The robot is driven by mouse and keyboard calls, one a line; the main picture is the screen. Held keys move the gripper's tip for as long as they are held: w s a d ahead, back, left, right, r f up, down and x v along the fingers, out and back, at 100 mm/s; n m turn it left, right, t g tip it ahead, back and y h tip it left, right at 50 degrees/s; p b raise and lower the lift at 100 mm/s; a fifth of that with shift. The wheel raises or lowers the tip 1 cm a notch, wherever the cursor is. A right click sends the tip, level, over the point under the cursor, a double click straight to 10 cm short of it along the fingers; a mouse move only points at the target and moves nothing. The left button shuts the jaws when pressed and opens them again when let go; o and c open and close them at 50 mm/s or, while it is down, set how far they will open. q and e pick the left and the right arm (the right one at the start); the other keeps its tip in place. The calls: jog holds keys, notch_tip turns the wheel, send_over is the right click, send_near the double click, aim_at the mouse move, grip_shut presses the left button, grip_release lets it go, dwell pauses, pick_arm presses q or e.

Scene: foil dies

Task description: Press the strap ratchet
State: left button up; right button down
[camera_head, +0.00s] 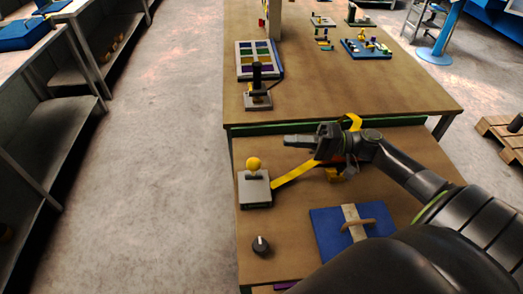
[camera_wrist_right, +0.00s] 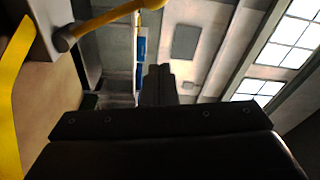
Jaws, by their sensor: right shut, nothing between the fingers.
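A yellow strap (camera_head: 296,173) runs along the near table from a grey box towards the right. It reaches a yellow and orange piece (camera_head: 339,174), which looks like the strap ratchet and is partly hidden behind my right gripper and wrist. A yellow loop (camera_head: 352,122) shows just beyond my wrist. My right gripper (camera_head: 297,141) is shut and empty, held above the table and pointing left. In the right wrist view its shut fingers (camera_wrist_right: 157,82) show in the middle, and the yellow strap (camera_wrist_right: 12,95) runs down the left edge. My left gripper is not in view.
The grey box (camera_head: 255,190) carries a lever with a yellow ball (camera_head: 253,163). A black knob (camera_head: 261,245) and a blue board with a handle (camera_head: 332,232) are nearer. A joystick box (camera_head: 257,98) and coloured panel (camera_head: 253,56) stand on the far table.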

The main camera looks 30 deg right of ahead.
aim_at(254, 170)
pick_arm(q)
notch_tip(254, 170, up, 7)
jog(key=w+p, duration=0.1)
jog(key=p, duration=0.6)
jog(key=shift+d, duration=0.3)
pick_arm(e)
jog(key=w+a, duration=0.1)
jog(key=a, duration=0.8)
jog(key=shift+w+f, duration=0.25)
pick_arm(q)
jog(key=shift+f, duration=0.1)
